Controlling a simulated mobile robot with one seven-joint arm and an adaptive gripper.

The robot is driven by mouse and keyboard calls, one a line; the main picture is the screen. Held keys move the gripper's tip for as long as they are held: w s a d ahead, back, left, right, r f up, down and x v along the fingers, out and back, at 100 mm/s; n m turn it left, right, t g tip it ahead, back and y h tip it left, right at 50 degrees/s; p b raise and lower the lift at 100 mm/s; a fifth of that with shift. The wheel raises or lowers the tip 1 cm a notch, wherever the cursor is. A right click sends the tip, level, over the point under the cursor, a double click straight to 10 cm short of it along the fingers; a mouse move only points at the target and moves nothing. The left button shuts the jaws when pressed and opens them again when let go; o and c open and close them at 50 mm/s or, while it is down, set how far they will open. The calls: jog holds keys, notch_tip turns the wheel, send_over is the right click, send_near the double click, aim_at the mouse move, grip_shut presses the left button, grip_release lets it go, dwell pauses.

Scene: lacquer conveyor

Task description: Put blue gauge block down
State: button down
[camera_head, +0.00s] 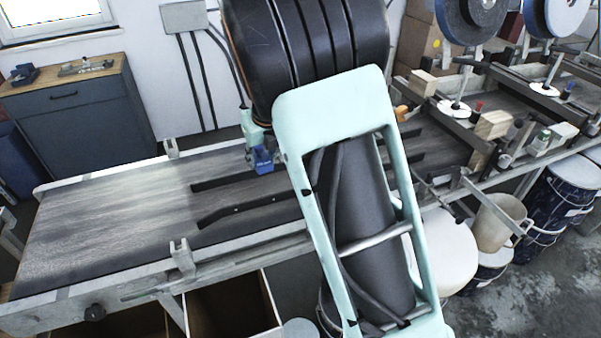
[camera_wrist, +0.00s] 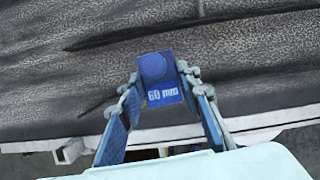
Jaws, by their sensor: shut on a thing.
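The blue gauge block (camera_wrist: 158,78), marked "60 mm", is between my gripper's fingertips (camera_wrist: 160,84) in the wrist view. My gripper is shut on it. In the head view the blue block (camera_head: 262,160) shows at the end of my gripper (camera_head: 257,150), over the grey conveyor belt (camera_head: 110,205). I cannot tell whether the block touches the belt. My arm covers the middle of the head view and hides part of the belt.
Dark rails (camera_head: 245,212) lie along the belt. The belt's left part is bare. Wooden blocks (camera_head: 492,124), small items and reels (camera_head: 470,15) crowd the right end. Buckets (camera_head: 500,222) stand below at right, and an open box (camera_head: 232,305) stands in front. A grey cabinet (camera_head: 85,110) is at the back left.

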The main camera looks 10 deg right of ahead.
jog(key=shift+w+a+r+m, duration=0.15)
jog(key=shift+w+r+m, duration=0.2)
jog(key=shift+w+m, duration=0.05)
jog(key=shift+w+d+f, duration=0.1)
jog(key=shift+w+d, duration=0.1)
jog(key=shift+d, duration=0.15)
jog(key=w+d+f, duration=0.2)
jog(key=d, duration=0.1)
jog(key=w+d+f, duration=0.2)
jog(key=d+f, duration=0.1)
jog(key=d, duration=0.1)
jog(key=w+d+f, duration=0.2)
jog(key=d+f, duration=0.1)
jog(key=shift+w+d+f+p, duration=0.15)
jog(key=shift+d+f+p, duration=0.05)
jog(key=shift+p, duration=0.15)
jog(key=shift+w+d+f, duration=0.1)
jog(key=shift+d+f, duration=0.15)
jog(key=shift+f, duration=0.1)
jog(key=shift+w+d+f+p, duration=0.1)
jog(key=shift+f+p, duration=0.1)
jog(key=shift+f, duration=0.7)
jog(key=shift+w+d+f+p, duration=0.1)
jog(key=shift+f+p, duration=0.1)
jog(key=shift+f, duration=0.65)
jog(key=shift+f, duration=0.15)
jog(key=c, duration=1.4)
grip_release()
jog(key=shift+s, duration=0.1)
